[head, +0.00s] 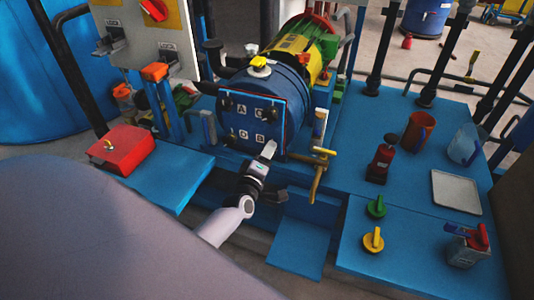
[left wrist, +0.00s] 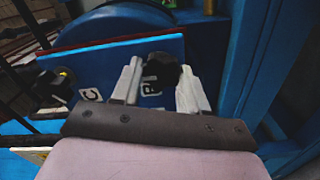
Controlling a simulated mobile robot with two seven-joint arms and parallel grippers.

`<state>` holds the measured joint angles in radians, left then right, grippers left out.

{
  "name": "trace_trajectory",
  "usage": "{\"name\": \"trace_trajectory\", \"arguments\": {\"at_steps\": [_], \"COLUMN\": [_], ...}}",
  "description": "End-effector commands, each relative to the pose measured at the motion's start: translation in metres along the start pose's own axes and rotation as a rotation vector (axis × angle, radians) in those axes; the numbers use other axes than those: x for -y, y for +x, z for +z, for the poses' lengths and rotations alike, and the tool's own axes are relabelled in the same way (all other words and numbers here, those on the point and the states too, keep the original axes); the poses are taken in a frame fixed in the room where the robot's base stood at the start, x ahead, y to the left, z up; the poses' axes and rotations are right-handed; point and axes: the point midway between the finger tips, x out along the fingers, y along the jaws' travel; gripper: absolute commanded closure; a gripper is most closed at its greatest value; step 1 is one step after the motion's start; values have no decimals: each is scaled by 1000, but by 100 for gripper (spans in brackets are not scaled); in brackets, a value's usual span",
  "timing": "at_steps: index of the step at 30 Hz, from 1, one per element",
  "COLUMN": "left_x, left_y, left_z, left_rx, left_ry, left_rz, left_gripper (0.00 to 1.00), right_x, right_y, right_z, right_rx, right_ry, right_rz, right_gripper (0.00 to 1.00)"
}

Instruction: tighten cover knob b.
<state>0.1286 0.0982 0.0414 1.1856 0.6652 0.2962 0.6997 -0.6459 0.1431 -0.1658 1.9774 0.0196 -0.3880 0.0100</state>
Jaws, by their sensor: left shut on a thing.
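The pressure autoclave's blue square cover (head: 246,122) faces me on the front of the blue drum. It carries white letter labels and black knobs near its corners. My left gripper (head: 268,150) is at the cover's lower right corner, beside the B label (head: 260,137). In the left wrist view its two pale fingers stand on either side of a black knob, cover knob b (left wrist: 161,72), and are shut on it. In the head view the fingers hide that knob. Another knob (left wrist: 62,78) shows near the C label (left wrist: 90,94). My right gripper is out of view.
A brass valve pipe with a yellow handle (head: 322,151) stands close to the right of my left gripper. A red box (head: 115,147) sits at the left. Green (head: 376,207) and yellow (head: 373,240) knobs, a brown mug (head: 418,131) and a tray (head: 455,192) are on the right.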

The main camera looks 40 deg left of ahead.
Motion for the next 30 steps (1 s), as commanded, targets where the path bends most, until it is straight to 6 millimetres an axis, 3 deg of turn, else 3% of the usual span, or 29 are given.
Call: {"name": "trace_trajectory", "arguments": {"at_steps": [14,15,16,26,30], "left_x": [1,1,1,0,0], "left_y": [0,0,0,-1,-12], "left_z": [0,0,0,0,0], "left_rx": [0,0,0,0,1], "left_ry": [13,13,13,11,11], "left_rz": [-2,-2,-2,-1,-2], "left_gripper": [87,43,34,31,31], "right_x": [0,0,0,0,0], "right_y": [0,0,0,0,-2], "right_z": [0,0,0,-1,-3], "right_rx": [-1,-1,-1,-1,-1], "right_ry": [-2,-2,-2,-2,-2], "right_rz": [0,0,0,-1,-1], "right_gripper": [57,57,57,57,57]}}
